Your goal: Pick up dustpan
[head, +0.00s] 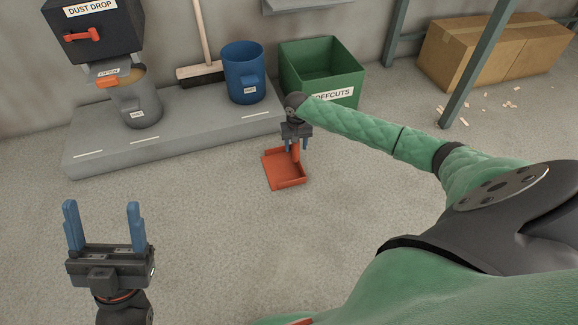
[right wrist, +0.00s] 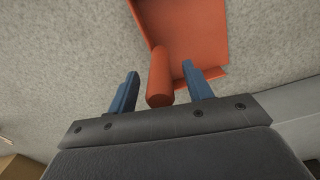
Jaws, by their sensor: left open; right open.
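The orange-red dustpan (head: 281,172) lies on the concrete floor in front of the grey platform in the head view. Its pan (right wrist: 192,30) and round handle (right wrist: 160,78) show in the right wrist view. My right gripper (head: 296,145) is at the handle end of the dustpan. In the right wrist view its blue fingers (right wrist: 160,90) are apart, one on each side of the handle, with gaps visible. My left gripper (head: 103,220) is open and empty, fingers up, at the lower left of the head view, far from the dustpan.
Behind the dustpan, a grey platform (head: 170,138) carries a blue bin (head: 243,75), a grey bucket (head: 140,108) and a broom (head: 200,72). A green offcuts bin (head: 322,70) stands behind my right gripper. Cardboard boxes (head: 490,52) and scraps lie right. Floor between my grippers is clear.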

